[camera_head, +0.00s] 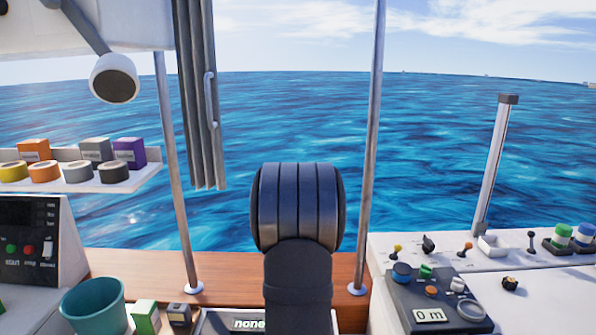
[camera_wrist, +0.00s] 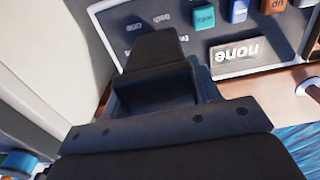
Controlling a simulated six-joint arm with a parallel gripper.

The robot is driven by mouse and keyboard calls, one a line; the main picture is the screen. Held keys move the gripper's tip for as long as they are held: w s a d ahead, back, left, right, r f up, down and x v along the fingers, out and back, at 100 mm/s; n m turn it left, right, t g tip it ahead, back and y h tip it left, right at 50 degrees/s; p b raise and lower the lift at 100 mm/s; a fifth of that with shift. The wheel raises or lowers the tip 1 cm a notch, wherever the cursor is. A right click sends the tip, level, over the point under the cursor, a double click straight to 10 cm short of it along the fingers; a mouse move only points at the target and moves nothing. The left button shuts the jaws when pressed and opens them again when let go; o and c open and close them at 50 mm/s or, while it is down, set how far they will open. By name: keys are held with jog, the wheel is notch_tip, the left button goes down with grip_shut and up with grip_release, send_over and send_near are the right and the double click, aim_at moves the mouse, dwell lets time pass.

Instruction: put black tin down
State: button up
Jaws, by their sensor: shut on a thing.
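My gripper (camera_wrist: 155,72) shows from behind in the wrist view, its dark fingers shut above a grey panel. The black tin is hard to tell apart from the dark gripper parts, and its outline is not clear in either view. In the camera_head view my dark arm fills the lower middle and hides the gripper and whatever it holds. The grey panel with a "none" display (camera_head: 250,323) lies at the bottom edge; the same display shows in the wrist view (camera_wrist: 236,53).
A teal bucket (camera_head: 94,306) and small boxes (camera_head: 145,317) stand at lower left. A white shelf (camera_head: 140,178) holds several round tins and boxes. Two poles (camera_head: 370,130) flank my arm. A control box (camera_head: 435,300) sits at right. Bare wooden ledge (camera_head: 225,270) shows beside my arm.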

jog(key=w+d+r, duration=0.1)
jog(key=w+d, duration=0.4)
jog(key=w, duration=0.4)
jog(key=w+d+r, duration=0.2)
jog(key=w+d, duration=0.3)
jog(key=w, duration=0.4)
jog(key=shift+w+a+f, duration=0.95)
jog(key=shift+a+f, duration=0.7)
jog(key=shift+f, duration=0.2)
jog(key=shift+w+a+f, duration=0.95)
jog(key=shift+a+f, duration=0.75)
jog(key=shift+f, duration=0.15)
jog(key=shift+w+a+f, duration=0.95)
jog(key=shift+a+f, duration=0.7)
jog(key=shift+f, duration=0.2)
jog(key=shift+f, duration=0.15)
jog(key=o, duration=1.2)
jog(key=shift+o, duration=0.4)
notch_tip(320, 180, up, 12)
